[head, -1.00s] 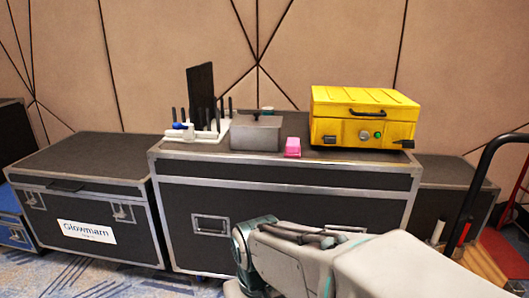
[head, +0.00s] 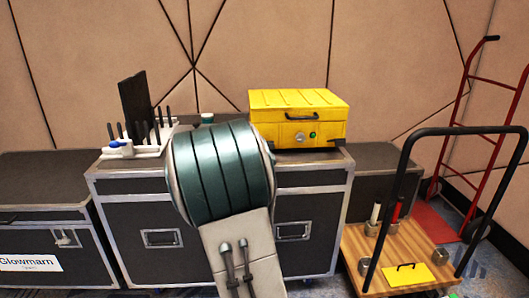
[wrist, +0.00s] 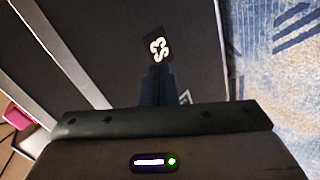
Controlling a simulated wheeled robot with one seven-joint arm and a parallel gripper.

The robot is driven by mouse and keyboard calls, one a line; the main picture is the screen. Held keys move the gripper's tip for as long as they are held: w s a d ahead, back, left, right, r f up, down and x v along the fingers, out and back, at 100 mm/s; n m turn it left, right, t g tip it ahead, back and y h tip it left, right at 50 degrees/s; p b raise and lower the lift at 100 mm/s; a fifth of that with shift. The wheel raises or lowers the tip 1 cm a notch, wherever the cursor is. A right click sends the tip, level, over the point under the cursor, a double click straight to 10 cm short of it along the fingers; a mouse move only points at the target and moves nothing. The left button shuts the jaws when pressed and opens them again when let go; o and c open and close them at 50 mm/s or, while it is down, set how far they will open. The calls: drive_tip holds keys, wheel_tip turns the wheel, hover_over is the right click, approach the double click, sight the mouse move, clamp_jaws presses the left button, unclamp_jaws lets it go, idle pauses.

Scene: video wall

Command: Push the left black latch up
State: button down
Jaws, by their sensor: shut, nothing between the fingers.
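The yellow box (head: 297,120) stands on the middle black case, with a dark handle, a small dial and a green button on its front. Its left black latch (head: 270,145) shows small at the lower left of the front, close to the edge of my arm. The right black latch (head: 338,142) is at the lower right.
The middle black case (head: 315,190) has metal edges. A white holder with dark rods (head: 135,147) stands on its left. A wooden cart (head: 415,240) with a black rail and a red hand truck (head: 465,130) are at the right. Carpet (wrist: 275,90) shows in the wrist view.

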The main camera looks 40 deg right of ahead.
drive_tip(key=s+d+r+n+t+h+p, duration=0.1)
drive_tip(key=d+r+n+t, duration=0.4)
drive_tip(key=n, duration=0.5)
drive_tip(key=d+r+n+t+h+p, duration=0.4)
drive_tip(key=r+n, duration=0.4)
drive_tip(key=n, duration=0.3)
drive_tip(key=shift+s+d+r+t+h+p, duration=0.4)
drive_tip(key=shift+d+t+h, duration=0.15)
drive_tip(key=shift+d, duration=0.45)
drive_tip(key=r+x, duration=0.2)
drive_tip(key=x, duration=1.1)
drive_tip(key=shift+s+a+r+b, duration=0.15)
drive_tip(key=shift+s+r+b, duration=0.1)
drive_tip(key=shift+s+b, duration=0.15)
